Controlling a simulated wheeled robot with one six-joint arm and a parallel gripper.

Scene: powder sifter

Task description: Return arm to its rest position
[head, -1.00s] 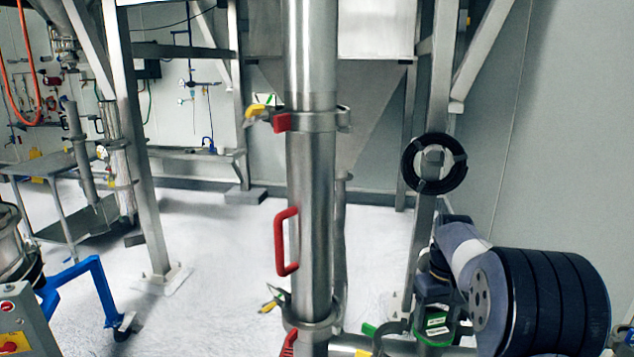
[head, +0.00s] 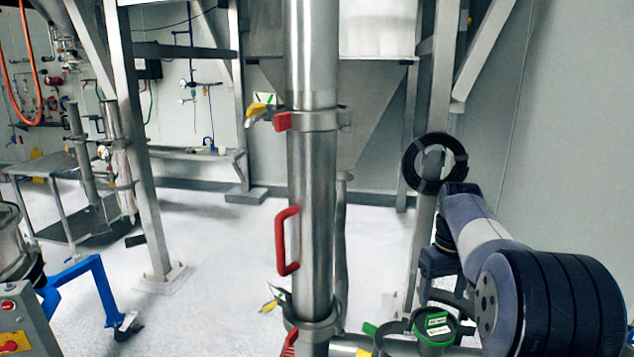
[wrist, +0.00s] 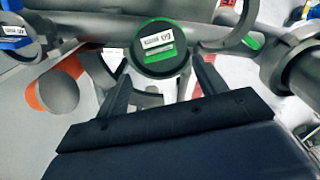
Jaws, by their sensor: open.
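My arm (head: 480,240) shows at the lower right of the head view, with a dark ribbed joint nearest the camera and a grey-lilac link behind it. My gripper (wrist: 161,68) is seen in the wrist view with its two dark fingers spread apart. Nothing is held between them. A round dark cap with a green edge and a white label (wrist: 158,42) lies beyond the fingertips, and it also shows in the head view (head: 434,325). I cannot tell how far the fingers are from it. In the head view the gripper itself is not clearly visible.
A vertical steel pipe (head: 311,200) with a red handle (head: 282,240) stands mid-view. A steel frame leg with a black ring (head: 434,162) rises behind my arm. A blue wheeled frame (head: 100,290) stands left. Open floor (head: 215,260) lies between.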

